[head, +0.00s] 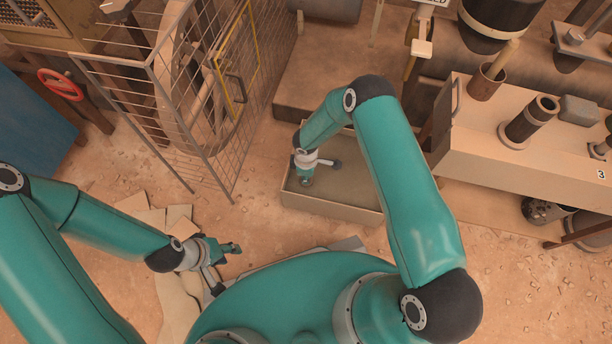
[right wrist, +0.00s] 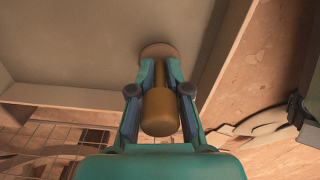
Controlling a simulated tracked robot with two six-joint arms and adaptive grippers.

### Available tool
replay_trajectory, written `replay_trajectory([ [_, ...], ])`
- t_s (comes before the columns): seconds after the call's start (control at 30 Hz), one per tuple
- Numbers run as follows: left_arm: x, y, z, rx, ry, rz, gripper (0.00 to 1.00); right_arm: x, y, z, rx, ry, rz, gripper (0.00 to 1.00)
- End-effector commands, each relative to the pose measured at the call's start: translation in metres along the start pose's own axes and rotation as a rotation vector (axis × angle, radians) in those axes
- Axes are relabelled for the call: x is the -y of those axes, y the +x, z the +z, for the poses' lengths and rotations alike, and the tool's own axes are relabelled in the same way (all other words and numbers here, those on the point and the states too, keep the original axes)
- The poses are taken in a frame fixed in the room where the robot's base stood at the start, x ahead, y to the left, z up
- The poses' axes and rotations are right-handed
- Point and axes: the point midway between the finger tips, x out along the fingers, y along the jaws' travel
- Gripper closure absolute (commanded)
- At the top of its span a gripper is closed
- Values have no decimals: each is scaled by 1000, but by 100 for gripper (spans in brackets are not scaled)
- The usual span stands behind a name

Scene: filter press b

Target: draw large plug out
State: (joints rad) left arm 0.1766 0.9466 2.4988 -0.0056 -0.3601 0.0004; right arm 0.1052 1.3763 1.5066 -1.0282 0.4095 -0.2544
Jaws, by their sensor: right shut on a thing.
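The large plug shows in the right wrist view as a brass-brown cylindrical handle (right wrist: 160,112) with a thinner stem and a wider round brown base. My right gripper (right wrist: 160,95) is shut on the handle, with one finger on each side. The base is against the grey-brown floor of a shallow tray (head: 335,202); I cannot tell whether it sits in a hole. In the head view my right gripper (head: 305,181) points down inside the tray's left part and largely hides the plug. My left gripper (head: 228,268) is open and empty near the tan sheets, left of the tray.
A wire cage (head: 195,95) around a large wheel stands behind and left of the tray. A pale bench (head: 520,155) with cylinders stands at the right. Flat tan sheets (head: 150,215) lie on the floor at left. Open floor lies between cage and tray.

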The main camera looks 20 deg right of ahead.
Motion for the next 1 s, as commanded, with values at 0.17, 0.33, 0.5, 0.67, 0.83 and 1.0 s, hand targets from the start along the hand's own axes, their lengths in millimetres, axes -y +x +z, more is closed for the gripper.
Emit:
replay_trajectory([
  [0.17,-2,-5,0,0,0,0,60,0,-9,0,0,0,1,100],
  [0.33,-3,-9,0,0,0,0,60,0,-16,0,0,0,0,100],
  [0.5,-4,-12,0,0,0,0,60,0,-20,0,0,-1,0,100],
  [0.67,-4,-11,0,0,0,0,60,0,-20,0,0,-1,0,100],
  [0.83,-4,-12,0,0,0,0,60,0,-20,0,0,-1,0,100],
  [1.0,-6,-15,0,0,0,0,60,0,-28,0,0,-1,1,100],
])
